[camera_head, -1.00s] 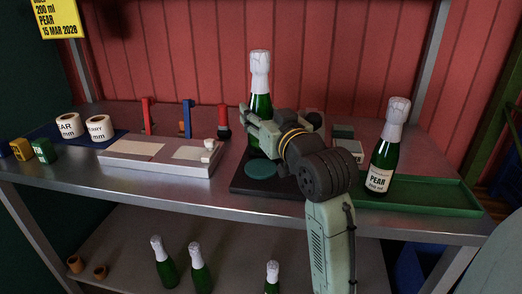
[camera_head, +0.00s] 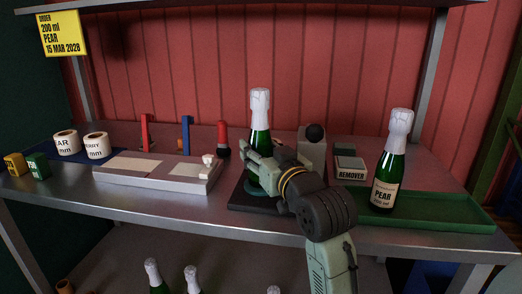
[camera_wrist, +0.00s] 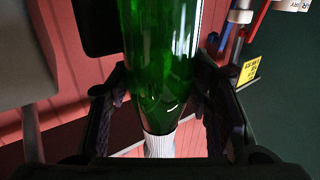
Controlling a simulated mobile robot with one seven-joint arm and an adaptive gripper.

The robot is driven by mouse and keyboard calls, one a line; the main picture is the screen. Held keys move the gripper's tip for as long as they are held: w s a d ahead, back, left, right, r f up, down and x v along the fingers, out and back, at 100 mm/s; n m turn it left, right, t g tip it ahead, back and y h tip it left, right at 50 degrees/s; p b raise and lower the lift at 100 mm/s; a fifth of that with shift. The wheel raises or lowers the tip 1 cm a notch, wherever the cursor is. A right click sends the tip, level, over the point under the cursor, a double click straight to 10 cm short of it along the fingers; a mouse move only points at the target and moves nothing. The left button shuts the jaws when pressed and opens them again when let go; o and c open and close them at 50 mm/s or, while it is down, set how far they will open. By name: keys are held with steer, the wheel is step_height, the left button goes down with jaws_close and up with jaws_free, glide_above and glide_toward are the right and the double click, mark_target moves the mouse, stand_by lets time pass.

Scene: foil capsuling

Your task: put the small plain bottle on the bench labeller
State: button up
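The small plain bottle (camera_head: 260,138) is green with a white foil top and shows no label. My gripper (camera_head: 258,162) is shut around its body and holds it upright above the dark base (camera_head: 240,200), which appears to be the bench labeller. A grey post with a black knob (camera_head: 313,150) stands at its back right. The round teal pad on the base is mostly hidden behind my gripper. The bottle's foot is hidden, so I cannot tell whether it touches the pad. In the wrist view the bottle (camera_wrist: 162,60) fills the space between the two fingers.
A bottle labelled PEAR (camera_head: 388,175) stands in the green tray (camera_head: 440,212) at the right. A box marked REMOVED (camera_head: 351,173) is behind. A grey block (camera_head: 150,186), label rolls (camera_head: 67,143) and upright tools (camera_head: 186,135) are at the left. More bottles (camera_head: 192,278) stand below.

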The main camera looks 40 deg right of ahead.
steer(key=o, duration=0.4)
steer(key=shift+r, duration=0.25)
steer(key=b+v, duration=0.2)
steer(key=v, duration=1)
steer(key=shift+s, duration=0.1)
